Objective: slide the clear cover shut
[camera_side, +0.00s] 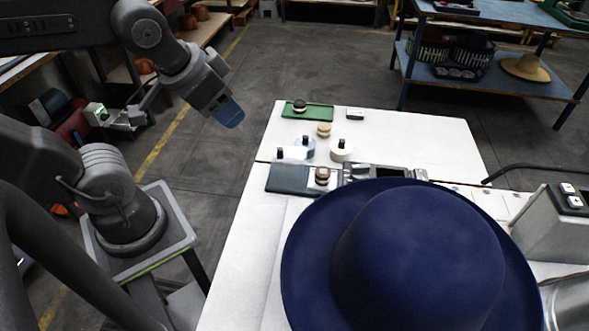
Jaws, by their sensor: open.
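My gripper (229,114), with a blue tip, hangs in the air left of the white table (410,139), near its far end. It is open, touches nothing and holds nothing that I can see. I cannot make out a clear cover with certainty. A grey metal device (390,172) sits on the table behind a large dark blue hat (415,250). The hat hides part of that device, and a clear part there is too small to tell.
A green tray (320,112), a tan-topped stamp-like piece (324,129), a white roll (341,153) and a dark blue pad (288,178) stand on the table. A grey control box (550,225) is at the right. The far right of the tabletop is clear.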

